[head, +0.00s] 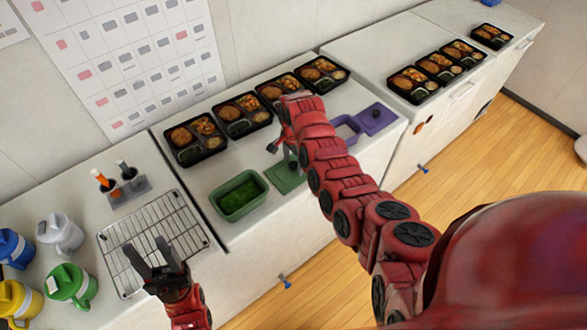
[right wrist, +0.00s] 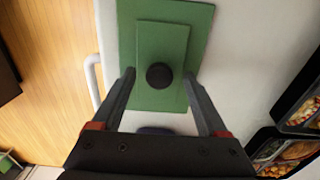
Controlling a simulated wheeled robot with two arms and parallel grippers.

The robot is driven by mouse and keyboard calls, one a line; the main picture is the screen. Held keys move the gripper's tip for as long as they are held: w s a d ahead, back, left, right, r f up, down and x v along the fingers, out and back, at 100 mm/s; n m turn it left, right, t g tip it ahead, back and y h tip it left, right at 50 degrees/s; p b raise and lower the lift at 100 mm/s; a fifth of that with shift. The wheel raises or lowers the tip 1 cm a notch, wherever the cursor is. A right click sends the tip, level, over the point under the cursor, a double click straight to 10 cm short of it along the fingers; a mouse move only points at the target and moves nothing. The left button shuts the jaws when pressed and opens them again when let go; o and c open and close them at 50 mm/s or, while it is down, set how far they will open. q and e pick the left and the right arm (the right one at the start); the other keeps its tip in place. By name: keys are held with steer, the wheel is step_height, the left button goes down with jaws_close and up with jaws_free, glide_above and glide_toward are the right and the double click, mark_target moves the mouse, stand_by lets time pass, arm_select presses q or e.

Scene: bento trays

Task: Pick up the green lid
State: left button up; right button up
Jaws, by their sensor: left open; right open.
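The green lid (head: 283,181) lies flat on the counter beside the green container (head: 240,196). In the right wrist view the lid (right wrist: 160,42) is a green rectangle with a raised middle and a round dark knob (right wrist: 159,76). My right gripper (head: 280,148) is open over the lid. In the right wrist view its fingertips (right wrist: 159,74) stand on either side of the knob, with gaps on both sides. Part of the lid is hidden behind my right arm in the head view. My left gripper (head: 150,258) is open and empty above the wire rack.
Several filled bento trays (head: 194,139) line the back of the counter. The wire rack (head: 185,222), coloured jugs (head: 72,283) and a utensil holder (head: 128,188) are at left.

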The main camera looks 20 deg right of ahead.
jaws_close()
steer(key=shift+r, duration=0.15)
stand_by(0.4)
